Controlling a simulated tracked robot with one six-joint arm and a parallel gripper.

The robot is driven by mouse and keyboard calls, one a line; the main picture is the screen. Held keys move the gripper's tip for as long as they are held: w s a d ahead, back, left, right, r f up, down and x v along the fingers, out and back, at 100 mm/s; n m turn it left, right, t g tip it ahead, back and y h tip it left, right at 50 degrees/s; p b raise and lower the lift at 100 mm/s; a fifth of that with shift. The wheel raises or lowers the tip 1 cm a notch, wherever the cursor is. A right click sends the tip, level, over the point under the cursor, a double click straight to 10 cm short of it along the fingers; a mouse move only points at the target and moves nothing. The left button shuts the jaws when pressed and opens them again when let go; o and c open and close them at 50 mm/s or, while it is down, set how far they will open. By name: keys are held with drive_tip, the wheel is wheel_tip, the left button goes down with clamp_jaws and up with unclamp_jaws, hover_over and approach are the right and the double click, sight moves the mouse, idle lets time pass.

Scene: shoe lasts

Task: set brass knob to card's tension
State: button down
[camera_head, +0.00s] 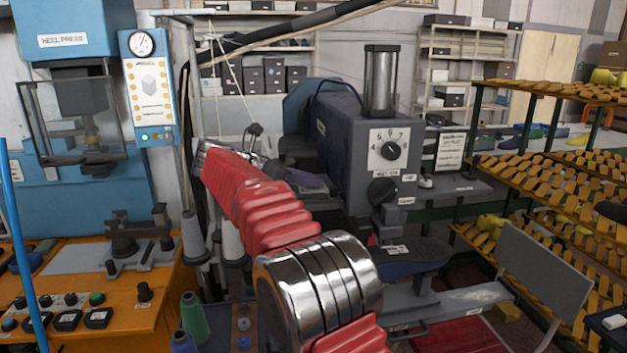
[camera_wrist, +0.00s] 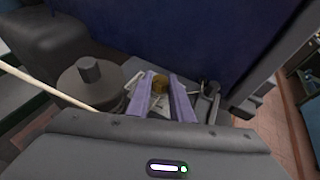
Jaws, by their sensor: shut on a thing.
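In the wrist view the small round brass knob (camera_wrist: 160,84) sits between the two purple fingers of my gripper (camera_wrist: 163,88). The fingers are shut on it, one on each side. The knob is on a light metal part at the side of the dark blue machine body (camera_wrist: 190,35). Its pointer or marks are too small to make out. In the head view my red arm hides the knob. A white printed card (camera_head: 450,150) stands to the right of the grey machine (camera_head: 345,150); its text is too small to read.
A grey cylinder with a peg (camera_wrist: 90,82) stands left of my gripper, and a pale thread (camera_wrist: 50,88) runs past it. A dial panel (camera_head: 390,150) is on the machine's front. Orange racks (camera_head: 560,160) stand right, a blue heel press (camera_head: 75,40) left.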

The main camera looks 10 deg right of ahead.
drive_tip(key=shift+w+a+m+g+h, duration=0.15)
drive_tip(key=shift+m+g+h, duration=0.25)
drive_tip(key=shift+m+g, duration=0.75)
